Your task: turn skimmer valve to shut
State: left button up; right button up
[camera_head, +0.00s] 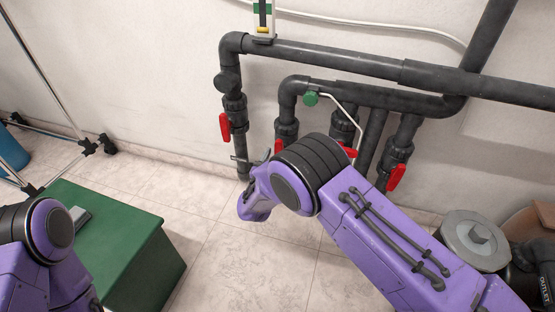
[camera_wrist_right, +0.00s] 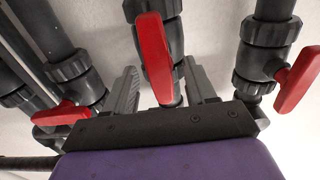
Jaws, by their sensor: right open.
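Several dark grey valves with red handles stand along the wall in the head view. The leftmost red handle (camera_head: 224,126) hangs clear of my arm. The second red handle (camera_head: 280,146) and the third are partly hidden by my right wrist. The rightmost handle (camera_head: 396,177) is tilted. My right gripper (camera_head: 256,162) is low in front of the left valves. In the right wrist view a red handle (camera_wrist_right: 155,55) shows between the two spread, open fingers; contact cannot be told. I cannot read which valve is the skimmer. Only my left arm shows, not its gripper.
Dark pipes (camera_head: 330,58) run across the wall above the valves. A green box (camera_head: 110,245) stands at left, and a grey round lid (camera_head: 475,240) at right. Bare floor tiles lie below.

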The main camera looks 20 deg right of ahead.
jog(key=shift+w+d, duration=0.4)
jog(key=shift+w, duration=0.2)
jog(key=c, duration=1)
jog(key=shift+m, duration=0.3)
jog(key=shift+s+d+f+m+p, duration=0.15)
jog(key=shift+m+p, duration=0.5)
jog(key=shift+m, duration=3.65)
jog(key=shift+d+f+m+p, duration=0.1)
jog(key=shift+m+p, duration=0.55)
jog(key=shift+m, duration=3.65)
jog(key=shift+r, duration=0.15)
grip_shut()
